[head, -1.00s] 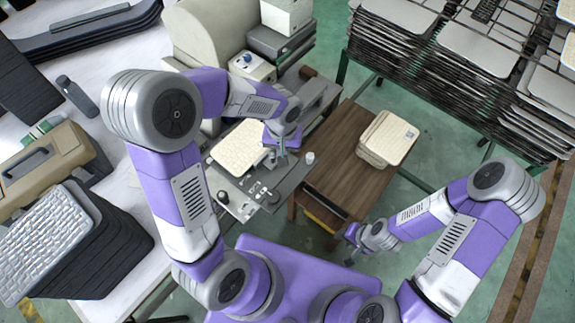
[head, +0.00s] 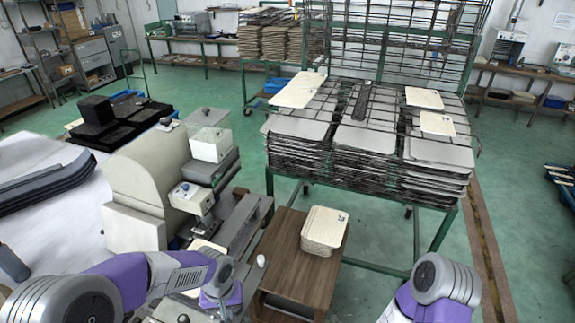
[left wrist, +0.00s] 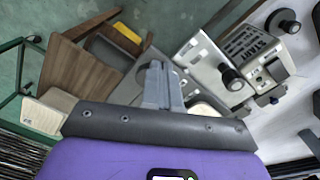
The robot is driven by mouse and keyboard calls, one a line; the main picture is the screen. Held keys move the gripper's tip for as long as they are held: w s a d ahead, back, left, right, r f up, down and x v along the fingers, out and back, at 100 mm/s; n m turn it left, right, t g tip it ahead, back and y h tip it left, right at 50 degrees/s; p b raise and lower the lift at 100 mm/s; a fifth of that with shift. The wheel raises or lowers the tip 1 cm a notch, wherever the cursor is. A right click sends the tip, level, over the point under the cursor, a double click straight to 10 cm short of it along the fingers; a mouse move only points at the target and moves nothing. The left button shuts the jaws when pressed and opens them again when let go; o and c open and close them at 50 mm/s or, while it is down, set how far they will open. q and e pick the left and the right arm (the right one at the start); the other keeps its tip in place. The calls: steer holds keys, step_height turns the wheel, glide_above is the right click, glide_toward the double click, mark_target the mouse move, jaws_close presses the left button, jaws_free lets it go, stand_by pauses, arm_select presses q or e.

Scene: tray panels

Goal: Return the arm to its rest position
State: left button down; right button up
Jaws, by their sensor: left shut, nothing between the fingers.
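My left gripper (left wrist: 156,78) shows in the left wrist view with its grey fingers together and nothing between them. In the head view, my purple and grey left arm comes in at the bottom left and its wrist hangs over the machine's bed at the bottom edge. A cream panel (head: 204,247) lies on the machine, partly hidden behind my left arm. Only an upper part of my right arm shows at the bottom right; my right gripper is outside the frame.
A wooden table (head: 290,270) holds a stack of cream panels (head: 324,230) right of the machine (head: 150,185). A green-framed wire rack (head: 345,135) with stacked grey trays stands behind. Green floor is open at the right. A white cylinder (head: 261,261) stands beside the machine.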

arm_select(q)
steer(key=s+d+f+h+b, duration=0.1)
steer(key=s+d+f+b, duration=0.1)
steer(key=f, duration=0.7)
steer(key=s+d+f+h+b, duration=0.1)
steer(key=s+d+f+b, duration=0.1)
steer(key=s+f, duration=0.3)
steer(key=s+d+f+h+b, duration=0.1)
steer(key=s+f, duration=0.3)
steer(key=f, duration=0.9)
steer(key=shift+s+d+f+n+t+h+b, duration=0.2)
steer(key=shift+d+n+t+h+b, duration=0.15)
steer(key=shift+h+b, duration=0.2)
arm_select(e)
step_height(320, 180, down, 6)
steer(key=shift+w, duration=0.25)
